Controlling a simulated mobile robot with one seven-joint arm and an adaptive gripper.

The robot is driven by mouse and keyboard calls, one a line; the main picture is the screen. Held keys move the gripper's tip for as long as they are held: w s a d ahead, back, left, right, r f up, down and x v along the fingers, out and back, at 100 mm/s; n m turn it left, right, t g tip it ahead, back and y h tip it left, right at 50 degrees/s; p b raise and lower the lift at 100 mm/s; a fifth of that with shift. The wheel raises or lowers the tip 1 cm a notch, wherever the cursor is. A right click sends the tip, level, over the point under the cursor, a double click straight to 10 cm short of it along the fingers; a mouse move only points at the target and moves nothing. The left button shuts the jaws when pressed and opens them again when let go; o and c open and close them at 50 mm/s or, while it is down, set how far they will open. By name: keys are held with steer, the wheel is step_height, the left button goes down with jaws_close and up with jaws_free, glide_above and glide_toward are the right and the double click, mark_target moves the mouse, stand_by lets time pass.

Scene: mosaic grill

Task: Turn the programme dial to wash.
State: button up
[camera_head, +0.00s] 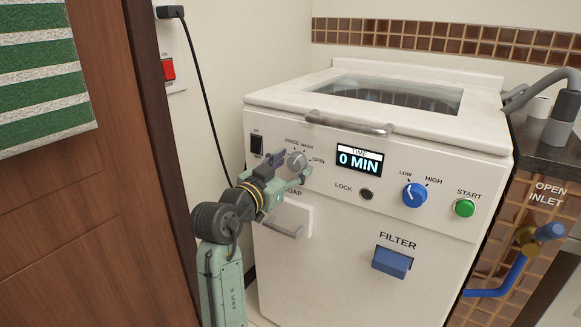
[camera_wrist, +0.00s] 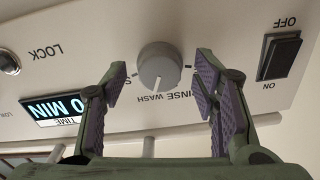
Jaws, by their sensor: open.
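The programme dial (camera_head: 296,160) is a round grey knob on the white washer's front panel, with RINSE, WASH and SPIN labels around it. In the wrist view, which is upside down, the dial (camera_wrist: 160,65) sits between my two fingers. My gripper (camera_head: 291,167) is open, with its purple-padded fingers either side of the dial. In the wrist view my gripper (camera_wrist: 161,66) shows gaps between each finger and the knob. A short pale mark on the knob's rim faces the WASH lettering, but its exact setting is hard to tell.
A black on/off switch (camera_head: 257,145) is just left of the dial. The display (camera_head: 359,159) reads 0 MIN. A blue low/high knob (camera_head: 414,195), green start button (camera_head: 464,208) and lock (camera_head: 366,194) lie to the right. A handle (camera_head: 350,124) juts out above. A wooden door (camera_head: 90,200) stands left.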

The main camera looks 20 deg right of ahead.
steer(key=shift+a, duration=0.1)
steer(key=v, duration=1.2)
steer(key=shift+s, duration=0.1)
